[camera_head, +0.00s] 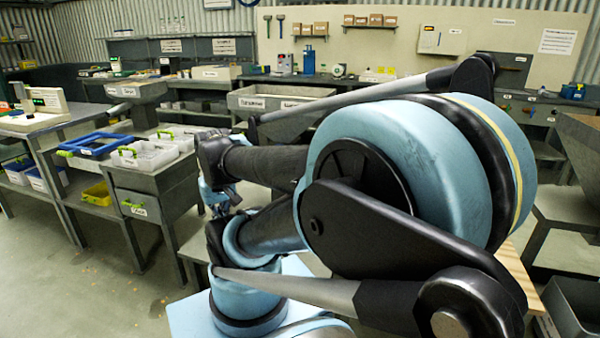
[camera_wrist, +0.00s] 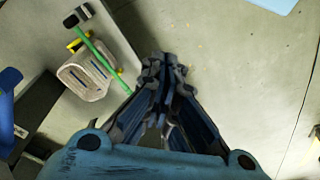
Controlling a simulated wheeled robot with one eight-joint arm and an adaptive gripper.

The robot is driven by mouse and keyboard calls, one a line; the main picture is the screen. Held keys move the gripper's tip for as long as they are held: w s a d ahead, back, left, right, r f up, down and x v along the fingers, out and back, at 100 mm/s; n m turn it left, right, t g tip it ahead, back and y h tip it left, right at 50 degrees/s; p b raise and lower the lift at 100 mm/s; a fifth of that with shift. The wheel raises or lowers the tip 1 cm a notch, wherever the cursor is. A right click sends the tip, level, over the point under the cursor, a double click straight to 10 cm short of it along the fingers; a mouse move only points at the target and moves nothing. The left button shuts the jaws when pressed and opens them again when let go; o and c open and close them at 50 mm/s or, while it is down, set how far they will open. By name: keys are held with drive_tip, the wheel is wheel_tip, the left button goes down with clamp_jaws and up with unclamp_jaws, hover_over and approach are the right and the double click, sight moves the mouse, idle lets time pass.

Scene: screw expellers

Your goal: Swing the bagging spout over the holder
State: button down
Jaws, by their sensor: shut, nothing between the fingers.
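My gripper (camera_wrist: 165,68) is shut and empty in the wrist view, its fingers pointing down over bare concrete floor. In the head view, its blue fingers (camera_head: 217,200) show only partly, beside the dark wrist at the left of my arm. I cannot make out a bagging spout or a bag holder for certain in either view. A grey trough (camera_head: 135,90) with a short tube at its lower left stands at the left in the head view; I cannot tell whether that tube is the spout. My arm hides much of the middle and right.
A bench at left carries a blue crate (camera_head: 93,146) and a pale tray (camera_head: 146,155). A labelled grey trough (camera_head: 268,101) stands behind my arm; a hopper (camera_head: 583,140) is at right. Floor at left is open.

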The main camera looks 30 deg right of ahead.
drive_tip(key=w+d+r+m+g+y, duration=0.1)
drive_tip(key=w+d+r+m, duration=0.45)
drive_tip(key=w+d, duration=0.35)
drive_tip(key=w+d+r+m+g, duration=0.1)
drive_tip(key=w+d+r+m, duration=0.4)
drive_tip(key=w+d+r, duration=0.3)
drive_tip(key=w+d+f+m+y, duration=0.1)
drive_tip(key=d+f+m, duration=0.2)
drive_tip(key=d, duration=0.7)
drive_tip(key=w+d+f+m, duration=0.1)
drive_tip(key=d+f+m, duration=0.15)
drive_tip(key=d, duration=0.75)
drive_tip(key=w+d+f+m+y, duration=0.1)
drive_tip(key=w+d+f+m, duration=0.15)
drive_tip(key=d, duration=0.75)
drive_tip(key=a+f, duration=0.6)
drive_tip(key=f, duration=0.3)
drive_tip(key=shift+a+f+m, duration=0.15)
drive_tip(key=shift+m, duration=0.3)
